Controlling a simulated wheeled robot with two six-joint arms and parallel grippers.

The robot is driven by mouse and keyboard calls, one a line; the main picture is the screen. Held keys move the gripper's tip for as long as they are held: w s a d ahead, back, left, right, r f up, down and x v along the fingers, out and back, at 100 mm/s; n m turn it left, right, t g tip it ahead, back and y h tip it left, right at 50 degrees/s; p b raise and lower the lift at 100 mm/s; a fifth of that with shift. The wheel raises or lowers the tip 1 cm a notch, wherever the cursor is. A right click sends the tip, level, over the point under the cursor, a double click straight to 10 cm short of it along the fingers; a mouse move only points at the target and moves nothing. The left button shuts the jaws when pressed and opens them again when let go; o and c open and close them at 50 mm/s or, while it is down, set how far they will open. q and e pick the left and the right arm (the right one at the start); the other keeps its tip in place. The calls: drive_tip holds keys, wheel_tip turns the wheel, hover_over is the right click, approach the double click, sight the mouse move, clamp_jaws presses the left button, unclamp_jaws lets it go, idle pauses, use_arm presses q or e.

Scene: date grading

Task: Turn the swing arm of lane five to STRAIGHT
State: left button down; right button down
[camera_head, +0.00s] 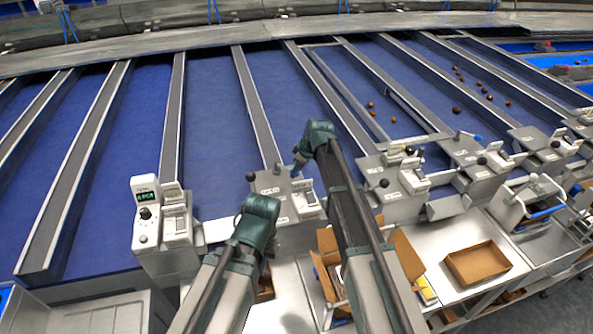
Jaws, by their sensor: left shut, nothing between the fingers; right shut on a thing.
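My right gripper (302,158) is the upper one. It is shut on a small blue-tipped handle (297,172) at the top of a grey lane-end station (268,184); its dark green body hides part of the grip. I cannot read the station's label, so I cannot tell the lane number. The swing arm attached to this handle is not clearly visible. My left gripper (258,208) is shut and empty, lower left of the right one, in front of the same station.
Blue lanes lie between grey dividers (255,105). Dates (457,110) lie on lanes to the right. A control box with a green display (146,213) stands left. An open cardboard box (327,243) is beside my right arm; a shallow brown box (476,264) sits on the bench.

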drive_tip(key=c, duration=0.7)
unclamp_jaws()
drive_tip(key=shift+d, duration=0.1)
drive_tip(key=shift+o, duration=0.2)
drive_tip(key=shift+r, duration=0.1)
drive_tip(key=p+v, duration=1.2)
drive_tip(key=v, duration=0.1)
drive_tip(key=shift+r+p, duration=0.3)
drive_tip(key=shift+p, duration=0.05)
drive_tip(key=shift+s, duration=0.1)
